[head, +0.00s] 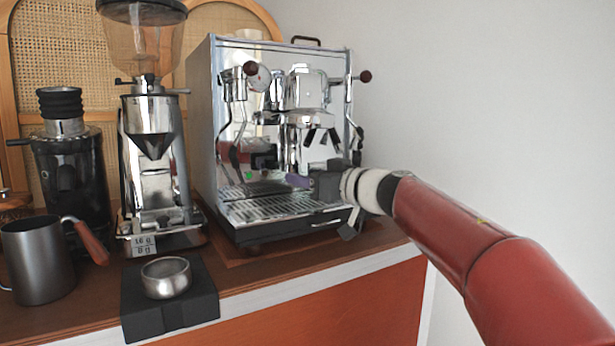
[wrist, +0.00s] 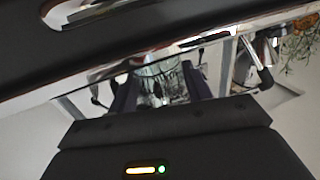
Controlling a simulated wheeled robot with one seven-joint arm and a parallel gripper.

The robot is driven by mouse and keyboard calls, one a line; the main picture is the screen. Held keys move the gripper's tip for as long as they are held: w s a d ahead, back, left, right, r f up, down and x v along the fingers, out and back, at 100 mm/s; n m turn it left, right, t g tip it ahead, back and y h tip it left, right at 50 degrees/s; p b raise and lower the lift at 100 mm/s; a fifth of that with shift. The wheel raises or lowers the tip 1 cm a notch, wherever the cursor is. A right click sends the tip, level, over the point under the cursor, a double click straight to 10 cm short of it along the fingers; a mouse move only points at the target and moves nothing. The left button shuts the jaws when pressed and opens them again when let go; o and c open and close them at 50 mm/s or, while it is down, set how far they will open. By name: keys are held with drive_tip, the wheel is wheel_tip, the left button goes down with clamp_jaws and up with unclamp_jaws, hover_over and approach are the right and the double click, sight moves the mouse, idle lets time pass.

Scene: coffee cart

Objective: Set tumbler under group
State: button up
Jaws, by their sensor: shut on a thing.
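My gripper (head: 298,181) reaches in from the right, low in front of the espresso machine, just above its drip tray (head: 275,207). In the wrist view my gripper (wrist: 160,92) is shut on a clear glass tumbler (wrist: 163,78) held between its two dark fingers. In the head view the tumbler is hard to make out against the shiny machine. The group (head: 303,117) is the chrome part on the machine's front, above the gripper. I cannot tell whether the tumbler touches the tray or is exactly below the group.
The espresso machine (head: 203,110) has steam wands at both sides of its front. A grinder (head: 152,150) stands to its left, with a dark second grinder (head: 75,175) beyond. A metal cup (head: 166,278) sits on a black mat (head: 140,320). A grey pitcher (head: 38,262) stands at left.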

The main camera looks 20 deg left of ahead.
drive_tip(key=shift+d, duration=0.15)
drive_tip(key=o, duration=1.1)
